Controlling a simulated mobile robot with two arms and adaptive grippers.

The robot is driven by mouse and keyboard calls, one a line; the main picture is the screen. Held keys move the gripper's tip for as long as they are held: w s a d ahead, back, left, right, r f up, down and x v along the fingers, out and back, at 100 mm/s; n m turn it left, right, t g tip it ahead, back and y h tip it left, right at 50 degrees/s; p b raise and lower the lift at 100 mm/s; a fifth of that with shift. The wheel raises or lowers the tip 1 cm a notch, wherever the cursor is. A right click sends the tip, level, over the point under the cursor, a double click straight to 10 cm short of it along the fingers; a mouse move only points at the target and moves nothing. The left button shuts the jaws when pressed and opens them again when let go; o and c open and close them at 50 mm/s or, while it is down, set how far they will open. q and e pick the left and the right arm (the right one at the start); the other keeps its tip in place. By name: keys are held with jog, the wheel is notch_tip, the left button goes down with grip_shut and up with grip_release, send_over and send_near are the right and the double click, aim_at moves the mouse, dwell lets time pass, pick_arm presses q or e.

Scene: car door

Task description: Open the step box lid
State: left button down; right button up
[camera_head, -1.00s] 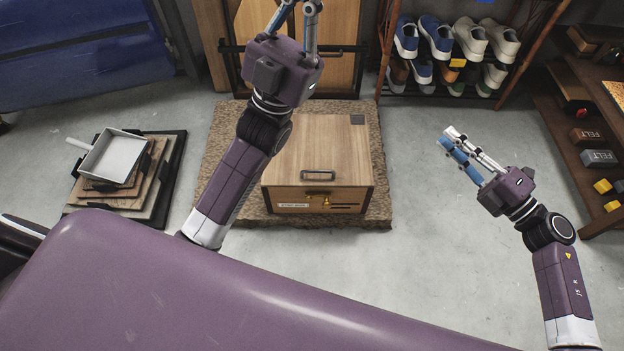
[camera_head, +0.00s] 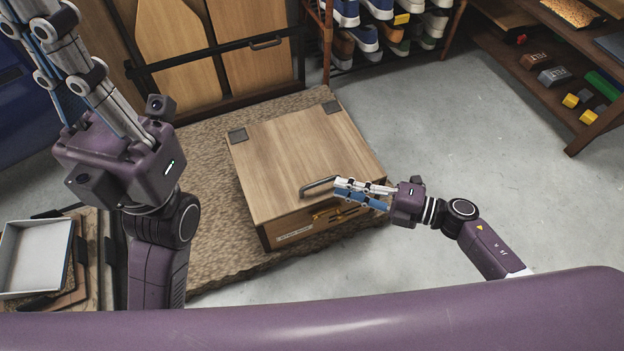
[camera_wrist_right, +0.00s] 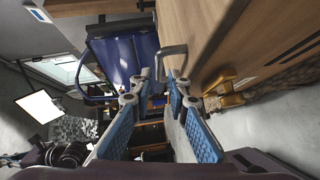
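The step box (camera_head: 290,150) is a wooden box with a flat lid, closed, on a brown textured mat (camera_head: 205,225). A dark metal handle (camera_head: 318,187) stands at the lid's front edge; it also shows in the right wrist view (camera_wrist_right: 172,62). A brass latch (camera_head: 335,212) is on the front face below it. My right gripper (camera_head: 345,190) is open, its fingertips right at the handle's right end. In the right wrist view (camera_wrist_right: 155,92) the handle is just beyond the spread fingertips; contact is unclear. My left gripper (camera_head: 40,25) is raised at the upper left, open, away from the box.
Wooden boards (camera_head: 170,40) stand in a black rack behind the box. A shoe rack (camera_head: 385,45) is at the back and a shelf with blocks (camera_head: 550,75) at the right. A grey tray (camera_head: 37,255) lies at the left. The floor right of the box is clear.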

aim_at(322, 181)
jog(key=b+x, duration=0.1)
jog(key=x, duration=0.5)
jog(key=shift+w+a+b, duration=0.15)
jog(key=shift+b, duration=0.15)
jog(key=shift+c, duration=0.3)
grip_shut()
